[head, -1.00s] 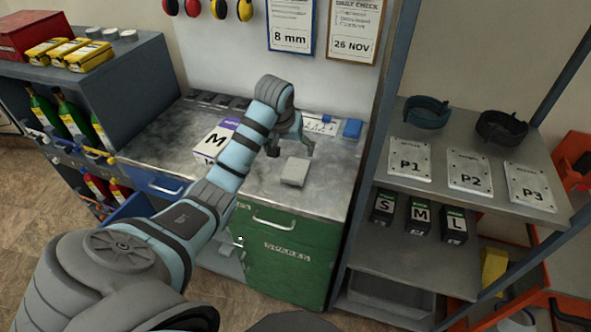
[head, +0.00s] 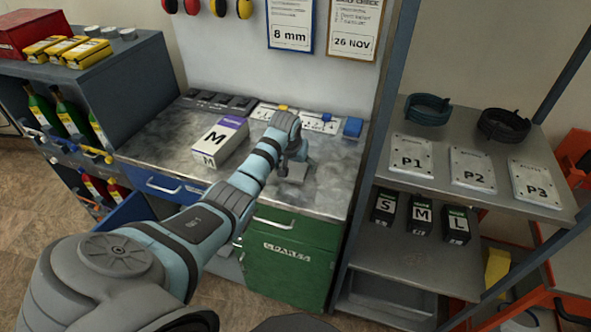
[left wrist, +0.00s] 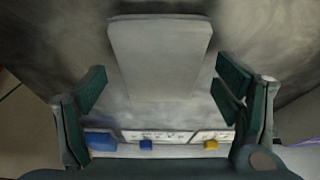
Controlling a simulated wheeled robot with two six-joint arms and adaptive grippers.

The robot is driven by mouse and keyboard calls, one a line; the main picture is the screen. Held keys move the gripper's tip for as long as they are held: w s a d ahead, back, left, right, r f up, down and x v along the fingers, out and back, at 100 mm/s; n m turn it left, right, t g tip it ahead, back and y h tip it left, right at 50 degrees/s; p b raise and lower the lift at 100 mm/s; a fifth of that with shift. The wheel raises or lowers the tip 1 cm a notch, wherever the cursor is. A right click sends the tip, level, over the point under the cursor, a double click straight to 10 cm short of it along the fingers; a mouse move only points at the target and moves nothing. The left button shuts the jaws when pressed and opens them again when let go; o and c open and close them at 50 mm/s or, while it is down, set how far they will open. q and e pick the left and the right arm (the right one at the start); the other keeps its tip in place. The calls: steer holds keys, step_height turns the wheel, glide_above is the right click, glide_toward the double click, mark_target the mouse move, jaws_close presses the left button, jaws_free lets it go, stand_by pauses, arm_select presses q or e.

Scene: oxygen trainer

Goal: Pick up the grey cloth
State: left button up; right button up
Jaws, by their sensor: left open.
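The grey cloth (head: 297,172) is a small pale folded block on the metal worktop. In the head view it is partly hidden by my left gripper (head: 294,167), which is just above or beside it. In the left wrist view the cloth (left wrist: 160,55) lies flat, centred ahead of the two fingers. The left gripper (left wrist: 160,88) is open, with its dark green fingers on either side of the cloth's near end and nothing between them held. I cannot tell the exact height of the fingers above the worktop. My right gripper is not in view.
The worktop (head: 180,150) carries a white and purple box marked M (head: 220,142) left of my arm and a blue block (head: 352,127) at the back right. A grey shelf post (head: 378,130) stands to the right. The worktop's front right is clear.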

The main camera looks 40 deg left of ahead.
mark_target(295, 168)
arm_select(q)
steer(key=shift+f, duration=0.25)
stand_by(0.3)
steer(key=shift+s+d, duration=0.1)
steer(key=shift+s, duration=0.05)
steer(key=c, duration=1.2)
steer(key=shift+o, duration=0.2)
steer(key=shift+r, duration=0.1)
step_height(295, 168, up, 20)
steer(key=shift+r+p, duration=0.15)
steer(key=shift+p, duration=0.55)
